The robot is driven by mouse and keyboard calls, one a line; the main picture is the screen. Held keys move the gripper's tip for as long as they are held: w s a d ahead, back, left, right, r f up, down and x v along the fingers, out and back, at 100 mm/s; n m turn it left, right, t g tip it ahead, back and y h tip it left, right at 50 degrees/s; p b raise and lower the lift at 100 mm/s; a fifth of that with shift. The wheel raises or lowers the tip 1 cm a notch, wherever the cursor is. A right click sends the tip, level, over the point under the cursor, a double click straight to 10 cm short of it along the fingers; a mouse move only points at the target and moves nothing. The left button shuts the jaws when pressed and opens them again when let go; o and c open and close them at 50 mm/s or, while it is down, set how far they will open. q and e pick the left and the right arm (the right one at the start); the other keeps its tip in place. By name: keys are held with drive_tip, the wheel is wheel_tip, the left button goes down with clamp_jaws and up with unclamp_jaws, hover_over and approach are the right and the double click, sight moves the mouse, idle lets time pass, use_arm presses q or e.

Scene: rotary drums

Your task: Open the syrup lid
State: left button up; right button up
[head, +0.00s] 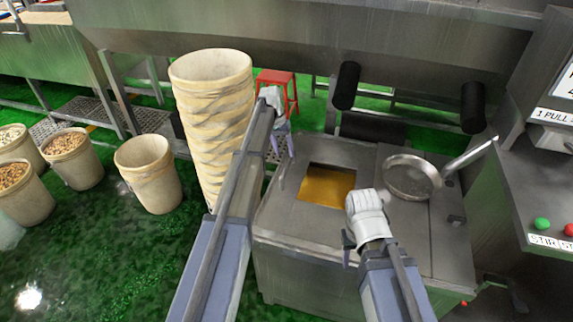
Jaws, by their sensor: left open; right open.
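The steel syrup tank (300,226) stands in front of me. A square opening in its top shows golden syrup (326,187), so this part is uncovered. A flat metal panel (395,215) lies on the right part of the top; I cannot tell whether it is the lid. My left gripper (284,160) is open and empty near the back-left of the opening. My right gripper (350,248) is open at the tank's front, right of the opening; its wrist hides part of the top, and its fingers are mostly hidden.
A round metal pan (412,177) with a long handle rests on the tank's right side. A tall stack of cream buckets (212,125) stands left of the tank. Filled buckets (66,158) stand further left. A control panel (545,190) with buttons is at right. A red stool (275,78) stands behind.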

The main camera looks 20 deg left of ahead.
sight(287, 163)
use_arm(q)
drive_tip(key=f+b, duration=0.2)
drive_tip(key=d+f+b, duration=0.1)
drive_tip(key=f+b, duration=0.1)
drive_tip(key=f, duration=0.1)
drive_tip(key=shift+f, duration=0.1)
drive_tip(key=shift+c, duration=0.2)
clamp_jaws()
idle(1.2)
